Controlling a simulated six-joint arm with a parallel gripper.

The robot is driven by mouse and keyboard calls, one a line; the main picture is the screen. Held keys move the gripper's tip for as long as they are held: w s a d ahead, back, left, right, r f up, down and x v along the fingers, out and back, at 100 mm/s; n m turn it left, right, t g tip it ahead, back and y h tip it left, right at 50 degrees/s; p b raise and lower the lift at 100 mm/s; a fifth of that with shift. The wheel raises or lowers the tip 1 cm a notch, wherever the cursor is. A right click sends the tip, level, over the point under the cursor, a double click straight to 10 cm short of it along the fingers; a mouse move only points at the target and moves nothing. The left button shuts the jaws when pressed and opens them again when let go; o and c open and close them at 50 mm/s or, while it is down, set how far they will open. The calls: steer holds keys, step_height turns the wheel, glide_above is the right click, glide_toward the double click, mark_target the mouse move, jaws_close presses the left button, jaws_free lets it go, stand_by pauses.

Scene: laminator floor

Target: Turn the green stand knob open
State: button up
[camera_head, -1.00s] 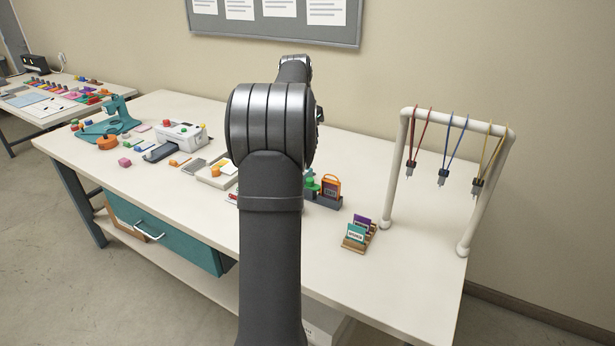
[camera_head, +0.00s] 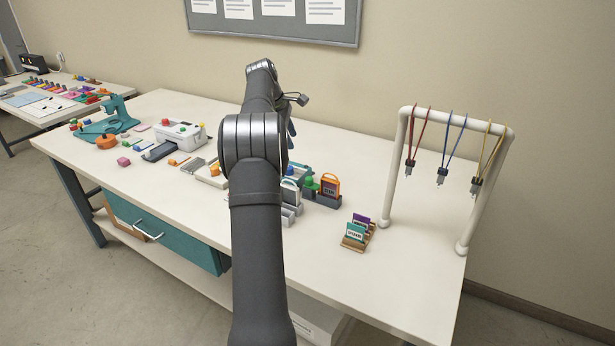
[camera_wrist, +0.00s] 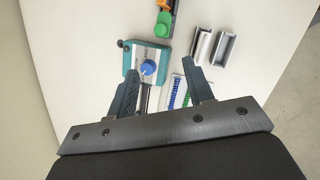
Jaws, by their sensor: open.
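The green knob (camera_head: 310,183) sits on a dark stand (camera_head: 325,201) beside an orange-framed tag (camera_head: 330,187), right of my arm in the head view. In the wrist view the green knob (camera_wrist: 162,29) is near the top, beyond my fingertips, with part of the stand and orange tag cut off by the top edge. My gripper (camera_wrist: 160,66) is open and empty, its fingers spread to either side of a blue knob on a teal device (camera_wrist: 142,54). It touches nothing that I can make out. In the head view my gripper is mostly hidden behind my arm.
Grey metal holders (camera_wrist: 213,46) stand right of the teal device. A tray with blue and green coils (camera_wrist: 180,92) lies near the right finger. A card rack (camera_head: 357,235) and a white frame with hanging cords (camera_head: 396,170) stand to the right. The table's front right is clear.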

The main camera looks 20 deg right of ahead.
steer(key=n, duration=0.4)
glide_toward(309, 178)
steer(key=shift+n, duration=0.3)
steer(key=x, duration=0.8)
steer(key=shift+d+f, duration=0.1)
steer(key=shift+f, duration=0.3)
steer(key=shift+c, duration=0.4)
steer(key=c, duration=0.9)
